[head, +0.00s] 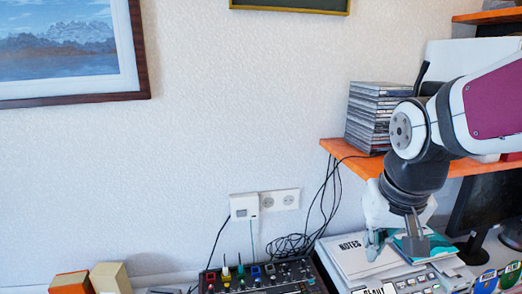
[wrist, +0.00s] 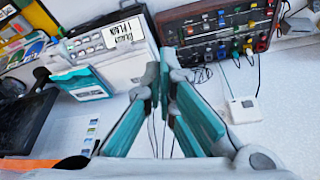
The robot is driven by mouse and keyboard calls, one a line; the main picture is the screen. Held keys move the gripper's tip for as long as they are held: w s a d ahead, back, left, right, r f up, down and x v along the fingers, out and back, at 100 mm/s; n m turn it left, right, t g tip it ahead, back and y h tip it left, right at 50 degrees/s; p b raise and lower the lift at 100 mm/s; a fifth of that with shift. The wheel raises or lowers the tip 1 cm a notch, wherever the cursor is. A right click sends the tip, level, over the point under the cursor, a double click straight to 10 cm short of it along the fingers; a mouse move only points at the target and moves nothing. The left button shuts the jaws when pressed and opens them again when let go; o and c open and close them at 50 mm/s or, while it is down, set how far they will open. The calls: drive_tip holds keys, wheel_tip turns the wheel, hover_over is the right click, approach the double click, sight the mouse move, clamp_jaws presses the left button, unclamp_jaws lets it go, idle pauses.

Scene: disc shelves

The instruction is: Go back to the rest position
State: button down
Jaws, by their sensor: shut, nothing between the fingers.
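My gripper (head: 375,250) hangs from my arm at the right of the head view, pointing down in front of the notes and the small devices below the orange shelf. In the wrist view my gripper (wrist: 162,78) shows teal-padded fingers with their tips together and nothing between them. A stack of disc cases (head: 373,118) stands on the orange shelf (head: 345,152), behind my arm. My arm hides part of the shelf and whatever lies behind it.
A black mixer (head: 265,277) with knobs and cables stands left of my gripper; it also shows in the wrist view (wrist: 222,28). A notes pad (head: 352,254) lies beside it. A white wall box (head: 244,207) and loose black cables are behind.

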drive_tip(key=s+r+n+t, duration=0.1)
drive_tip(key=s+r, duration=0.2)
drive_tip(key=s, duration=0.9)
drive_tip(key=shift+a+r+t+y, duration=0.15)
drive_tip(key=shift+a+t+y, duration=0.15)
drive_tip(key=shift+t, duration=0.1)
drive_tip(key=w+f+n+g+b, duration=0.1)
drive_tip(key=w+f+n, duration=0.35)
drive_tip(key=w, duration=0.45)
drive_tip(key=w+f+n+g+b, duration=0.1)
drive_tip(key=w+f+n+g, duration=0.15)
drive_tip(key=w+n, duration=0.45)
drive_tip(key=w+f+n+g+b, duration=0.1)
drive_tip(key=w+f+n, duration=0.3)
drive_tip(key=w+f, duration=0.3)
drive_tip(key=w+f+n+g+b, duration=0.1)
drive_tip(key=w+f+n, duration=0.4)
drive_tip(key=f, duration=0.7)
drive_tip(key=shift+w+a+f, duration=0.15)
drive_tip(key=shift+w+f, duration=0.05)
drive_tip(key=shift+w, duration=0.85)
